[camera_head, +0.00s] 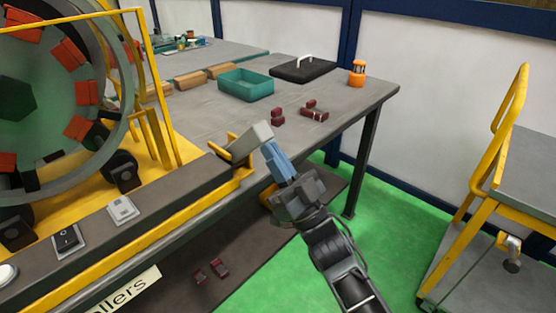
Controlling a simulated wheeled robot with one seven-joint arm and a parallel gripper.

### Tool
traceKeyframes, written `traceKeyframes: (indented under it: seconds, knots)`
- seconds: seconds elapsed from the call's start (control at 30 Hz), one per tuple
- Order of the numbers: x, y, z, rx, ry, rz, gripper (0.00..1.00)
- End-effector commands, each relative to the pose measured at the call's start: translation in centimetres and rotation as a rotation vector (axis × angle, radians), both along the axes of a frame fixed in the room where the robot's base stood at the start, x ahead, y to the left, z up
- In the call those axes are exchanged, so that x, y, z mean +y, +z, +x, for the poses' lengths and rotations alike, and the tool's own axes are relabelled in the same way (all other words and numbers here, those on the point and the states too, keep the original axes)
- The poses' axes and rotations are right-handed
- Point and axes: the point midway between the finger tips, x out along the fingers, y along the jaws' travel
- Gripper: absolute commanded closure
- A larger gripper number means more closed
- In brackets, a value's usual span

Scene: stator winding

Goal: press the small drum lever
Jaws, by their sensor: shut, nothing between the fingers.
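My gripper (272,152) has blue fingers, shut and empty, at the right end of the long dark console (160,217). Its tips are beside a pale grey block (251,137), which may be the small drum lever; I cannot tell whether they touch it. Yellow bars (222,151) stand just left of the block. The console top also carries a black rocker switch (66,239), a light grey switch (122,209) and a round white button (7,273). The large drum (112,130) with red blocks stands behind the console at the left.
A grey table (345,108) behind holds a green tray (246,85), dark red parts (313,113), a black case (303,69) and an orange item (357,73). A yellow-railed cart (500,140) stands at the right. Green floor (395,235) lies clear between.

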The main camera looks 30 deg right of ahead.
Motion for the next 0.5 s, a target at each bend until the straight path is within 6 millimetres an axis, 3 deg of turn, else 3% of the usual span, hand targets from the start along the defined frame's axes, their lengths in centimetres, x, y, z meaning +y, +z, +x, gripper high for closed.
traceKeyframes:
  seconds: [0.27,0.5]
  knots:
    - [0.0,0.2,0.0,0.006,0.0,-0.002,1.0]
    - [0.2,1.6,0.4,0.062,0.001,-0.021,1.0]
